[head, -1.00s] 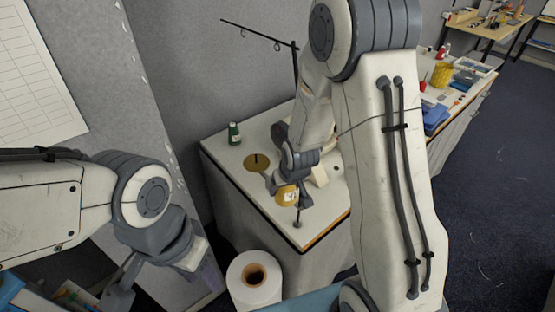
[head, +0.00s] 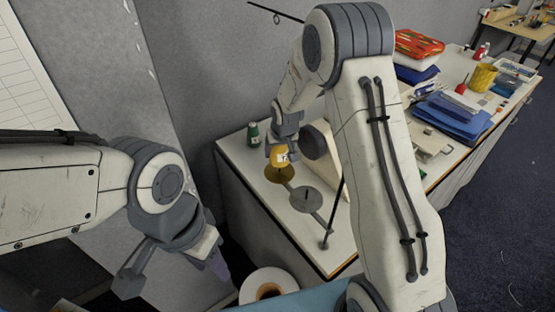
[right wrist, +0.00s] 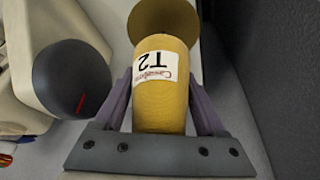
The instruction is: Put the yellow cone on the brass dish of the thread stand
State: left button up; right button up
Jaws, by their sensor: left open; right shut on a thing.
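The yellow cone (head: 279,155), with a white label reading T2, is between the fingers of my right gripper (head: 281,146), which is shut on it. In the head view the cone is at the far part of the brass dish (head: 282,176) of the thread stand; I cannot tell whether they touch. In the right wrist view the cone (right wrist: 160,108) fills the middle, and the brass dish (right wrist: 168,18) shows beyond its far end. The stand's grey dish (head: 300,197) is empty with a short pin. My left gripper (head: 168,268) is open and empty, off the table at left.
A green spool (head: 253,135) stands behind the brass dish. Blue folders (head: 455,117) lie at right.

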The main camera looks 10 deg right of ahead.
aim_at(281, 149)
jog(key=shift+f, duration=0.7)
notch_tip(281, 149, down, 2)
jog(key=shift+f, duration=0.45)
jog(key=o, duration=1.5)
jog(key=shift+s, duration=0.1)
jog(key=shift+r, duration=0.15)
jog(key=b+v, duration=0.2)
jog(key=v, duration=0.8)
jog(key=shift+s+r, duration=0.2)
jog(key=shift+r, duration=0.15)
jog(key=shift+s+a+r, duration=0.1)
jog(key=shift+s+r, duration=0.2)
jog(key=shift+r, duration=0.25)
jog(key=s+a+r+n+g, duration=0.1)
jog(key=s+a+r+n, duration=0.15)
jog(key=s+a, duration=0.65)
jog(key=s+a+r+n+g, duration=0.1)
jog(key=s+n, duration=0.1)
jog(key=s, duration=1)
jog(key=s+a+r+n+g+y, duration=0.1)
jog(key=s+n+g, duration=0.1)
jog(key=s, duration=1)
jog(key=shift+r+n, duration=0.15)
jog(key=shift+n, duration=0.2)
